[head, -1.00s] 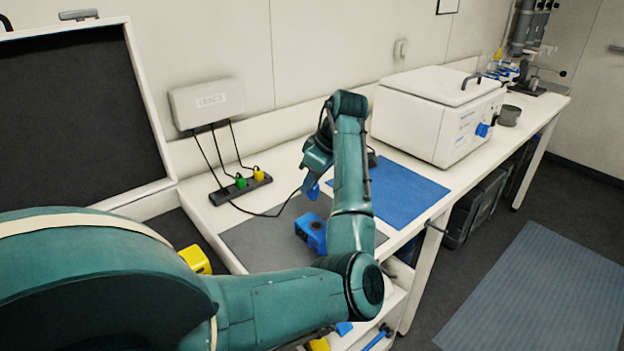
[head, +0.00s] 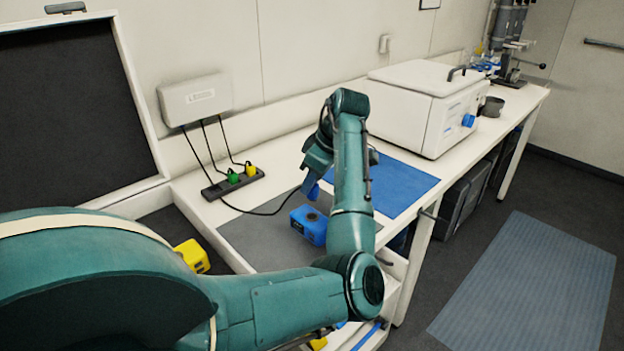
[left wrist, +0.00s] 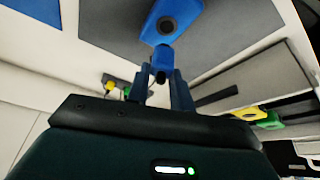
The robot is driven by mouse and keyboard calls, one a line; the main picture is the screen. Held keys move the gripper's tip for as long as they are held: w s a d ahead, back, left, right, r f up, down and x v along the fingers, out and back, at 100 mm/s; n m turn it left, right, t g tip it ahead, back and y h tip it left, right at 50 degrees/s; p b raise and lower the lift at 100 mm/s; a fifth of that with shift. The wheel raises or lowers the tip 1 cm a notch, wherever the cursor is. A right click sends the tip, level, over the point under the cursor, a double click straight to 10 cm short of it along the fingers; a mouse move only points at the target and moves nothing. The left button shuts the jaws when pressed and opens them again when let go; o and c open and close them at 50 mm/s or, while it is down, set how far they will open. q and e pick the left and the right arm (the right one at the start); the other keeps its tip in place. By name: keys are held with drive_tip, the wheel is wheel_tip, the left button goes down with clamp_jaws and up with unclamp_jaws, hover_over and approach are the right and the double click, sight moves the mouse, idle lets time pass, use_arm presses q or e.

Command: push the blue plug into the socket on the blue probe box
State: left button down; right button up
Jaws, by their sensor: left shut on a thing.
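My left gripper (head: 316,180) is shut on the blue plug (head: 314,191), close above and behind the box in the head view. In the left wrist view the plug (left wrist: 162,58) sits between the two fingers, its tip near the box's lower edge. I cannot tell whether they touch. A black cable runs from the gripper area towards the strip. My right gripper is not in view.
A black strip (head: 215,191) holds a green plug (head: 233,176) and a yellow plug (head: 250,170). A blue mat (head: 395,185) lies right of the grey mat (head: 255,240). A yellow box (head: 192,256) is at the left. A white incubator (head: 425,110) stands further back.

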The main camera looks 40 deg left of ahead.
sight(311, 196)
use_arm(q)
wheel_tip(311, 196, down, 3)
drive_tip(key=shift+f+b, duration=0.1)
drive_tip(key=shift+b, duration=1.15)
drive_tip(key=shift+f+b, duration=0.55)
drive_tip(key=shift+b, duration=0.1)
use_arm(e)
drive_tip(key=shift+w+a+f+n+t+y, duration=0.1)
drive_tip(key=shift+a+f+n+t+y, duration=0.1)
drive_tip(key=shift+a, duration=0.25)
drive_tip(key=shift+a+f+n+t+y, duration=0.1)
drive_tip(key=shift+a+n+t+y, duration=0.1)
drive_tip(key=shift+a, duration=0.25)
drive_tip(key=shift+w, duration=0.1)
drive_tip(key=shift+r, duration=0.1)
use_arm(q)
drive_tip(key=shift+s+a+p, duration=0.1)
drive_tip(key=shift+p, duration=0.6)
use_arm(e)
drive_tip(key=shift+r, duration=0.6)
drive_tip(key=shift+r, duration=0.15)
use_arm(q)
drive_tip(key=shift+p, duration=0.5)
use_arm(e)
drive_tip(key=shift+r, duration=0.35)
